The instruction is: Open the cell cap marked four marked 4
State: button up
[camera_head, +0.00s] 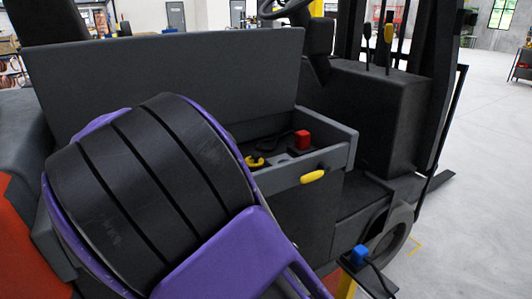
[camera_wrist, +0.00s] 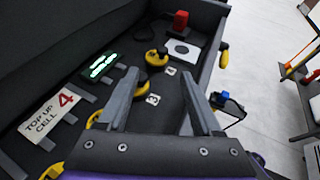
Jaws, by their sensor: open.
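In the wrist view, my gripper (camera_wrist: 158,82) is open and empty, its two grey fingers pointing into the open battery compartment (camera_wrist: 180,85). Several yellow caps lie in a row: one far (camera_wrist: 156,57), one by the left fingertip (camera_wrist: 138,80), one left of the left finger (camera_wrist: 94,119), and one at the lower left edge (camera_wrist: 52,171). Labels read 2 (camera_wrist: 170,71) and 3 (camera_wrist: 153,99); no 4 label shows on the cells. A white card (camera_wrist: 48,116) reads "TOP UP CELL 4". In the head view, my arm hides the gripper.
A red connector (camera_wrist: 180,20) and white plate with a dark disc (camera_wrist: 180,51) lie at the far end. A green-lit display (camera_wrist: 101,65) is left. The raised grey lid (camera_head: 165,75) stands behind. A yellow handle (camera_head: 313,176) and a blue plug (camera_head: 358,255) are right.

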jog(key=shift+g, duration=0.3)
jog(key=x, duration=1.7)
jog(key=shift+d+f, duration=0.3)
jog(key=shift+f, duration=0.1)
grip_shut()
